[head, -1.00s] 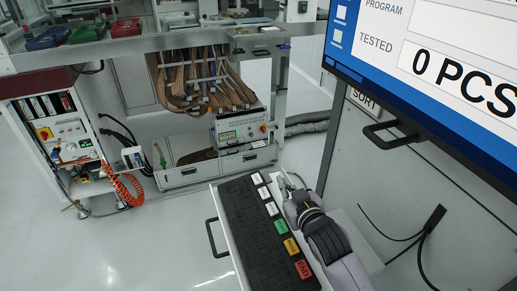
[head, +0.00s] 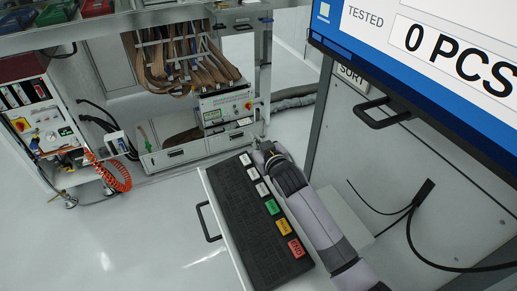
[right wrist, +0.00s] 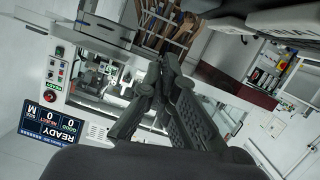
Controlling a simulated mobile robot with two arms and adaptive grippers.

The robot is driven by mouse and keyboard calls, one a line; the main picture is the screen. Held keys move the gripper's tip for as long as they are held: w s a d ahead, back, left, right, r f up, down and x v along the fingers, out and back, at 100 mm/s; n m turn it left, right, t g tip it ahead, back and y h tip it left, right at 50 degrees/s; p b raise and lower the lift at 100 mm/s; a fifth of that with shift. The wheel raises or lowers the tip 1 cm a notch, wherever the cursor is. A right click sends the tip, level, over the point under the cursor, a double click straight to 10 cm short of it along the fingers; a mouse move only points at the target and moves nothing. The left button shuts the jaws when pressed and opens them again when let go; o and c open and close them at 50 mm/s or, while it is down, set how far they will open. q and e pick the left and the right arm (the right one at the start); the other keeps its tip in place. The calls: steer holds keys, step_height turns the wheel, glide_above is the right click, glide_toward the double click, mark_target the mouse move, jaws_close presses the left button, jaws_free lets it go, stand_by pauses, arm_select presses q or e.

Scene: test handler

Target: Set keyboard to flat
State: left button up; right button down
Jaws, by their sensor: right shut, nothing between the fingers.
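The black keyboard (head: 250,215) lies lengthwise in a pale pull-out tray (head: 219,222) in the head view. White, green, yellow and red keys run along its right side. I cannot tell whether it is tilted slightly. My right gripper (head: 259,143) is just beyond the keyboard's far right corner, with its arm along the right side. It is shut and empty; contact with the keyboard or tray cannot be made out. In the right wrist view its dark fingers (right wrist: 166,68) are together. My left gripper is not in view.
A large screen (head: 430,60) overhangs at the upper right, above a grey cabinet with a black handle (head: 385,112). The tray has a black handle (head: 207,222) on its left. A bench with brown cables (head: 175,60) stands behind. The floor at left is clear.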

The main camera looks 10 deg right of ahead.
steer(key=shift+s+d+f, duration=0.1)
steer(key=shift+d+f, duration=0.05)
steer(key=shift+f, duration=0.75)
steer(key=shift+s+d+f, duration=0.1)
steer(key=shift+d+f, duration=0.05)
steer(key=shift+f, duration=0.75)
steer(key=shift+w+d+f, duration=0.1)
steer(key=shift+d+f, duration=0.1)
steer(key=shift+f, duration=0.25)
steer(key=shift+w+d+f, duration=0.1)
steer(key=shift+d+f, duration=0.1)
steer(key=shift+f, duration=0.2)
